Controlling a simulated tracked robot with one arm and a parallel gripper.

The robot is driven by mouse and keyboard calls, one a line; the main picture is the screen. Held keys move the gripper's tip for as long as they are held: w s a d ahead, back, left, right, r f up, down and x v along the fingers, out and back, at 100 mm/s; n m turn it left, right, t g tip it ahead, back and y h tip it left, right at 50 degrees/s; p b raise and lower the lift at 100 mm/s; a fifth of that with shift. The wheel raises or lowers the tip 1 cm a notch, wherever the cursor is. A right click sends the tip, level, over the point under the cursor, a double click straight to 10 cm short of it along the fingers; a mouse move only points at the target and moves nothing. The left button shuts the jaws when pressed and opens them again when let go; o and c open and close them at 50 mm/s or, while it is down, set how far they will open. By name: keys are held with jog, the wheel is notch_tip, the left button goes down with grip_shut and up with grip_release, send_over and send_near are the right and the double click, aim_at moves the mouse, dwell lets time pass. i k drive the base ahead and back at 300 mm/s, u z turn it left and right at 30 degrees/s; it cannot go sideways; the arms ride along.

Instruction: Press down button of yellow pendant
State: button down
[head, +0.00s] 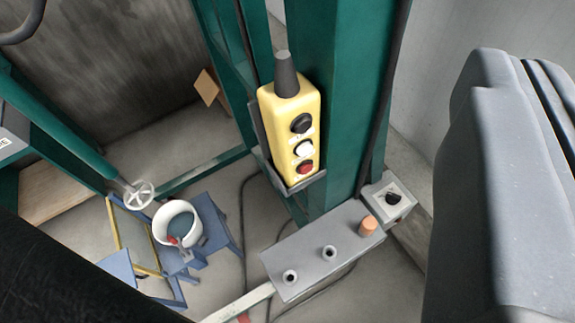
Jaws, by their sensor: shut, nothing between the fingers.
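The yellow pendant (287,135) stands upright in a grey holder (310,187) on the green column, right of the picture's middle. It has a dark grey cable boot on top. Its face carries a black button (301,123) at the top, a white button (304,148) in the middle and a red button (305,168) at the bottom. Small marks lie between the buttons, too small to read. My gripper (522,64) shows as large grey shapes close to the camera at the right. It is shut and empty, apart from the pendant in the picture.
The green column (350,90) stands behind the pendant. Below it are a grey box (310,250) with two holes and an orange plug, and a grey switch box (385,200). A white bucket (165,230) sits on a blue stool at lower left. Cables lie on the floor.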

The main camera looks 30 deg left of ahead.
aim_at(305, 149)
jog(key=k, duration=1.45)
jog(key=u, duration=0.55)
jog(key=i, duration=1)
jog(key=z, duration=0.05)
